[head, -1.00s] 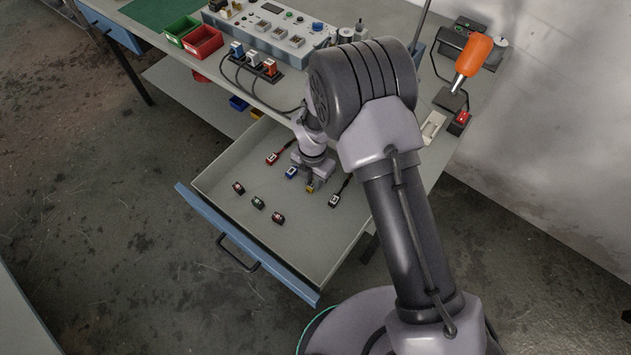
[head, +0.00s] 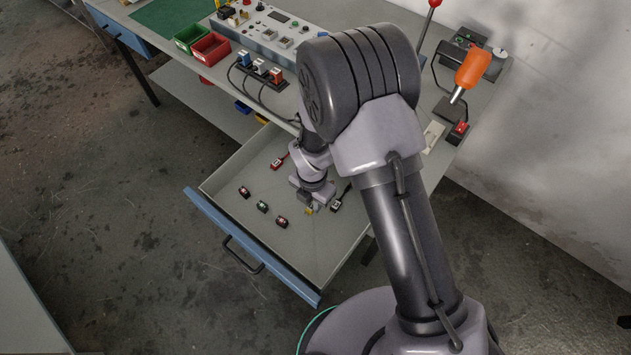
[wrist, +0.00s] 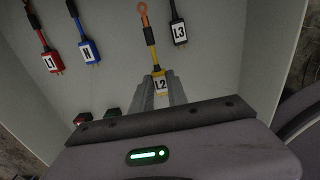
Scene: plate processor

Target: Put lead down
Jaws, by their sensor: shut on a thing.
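The yellow lead marked L2 (wrist: 160,84) is between the fingers of my gripper (wrist: 161,94) in the wrist view. Its cable runs away from me to an orange ring end. In the head view my gripper (head: 308,205) is low over the open drawer (head: 325,262), with the yellow plug (head: 309,211) showing at its tip. I cannot tell whether the plug touches the drawer floor. The red L1 lead (wrist: 51,62), blue N lead (wrist: 88,51) and black L3 lead (wrist: 178,31) lie in the drawer; the blue one is hidden in the head view.
Several small dark blocks, one with a green top (head: 263,206), lie in a row towards the drawer front. The bench above holds a control panel (head: 268,35), a red bin (head: 211,49), and an orange-handled tool (head: 472,68).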

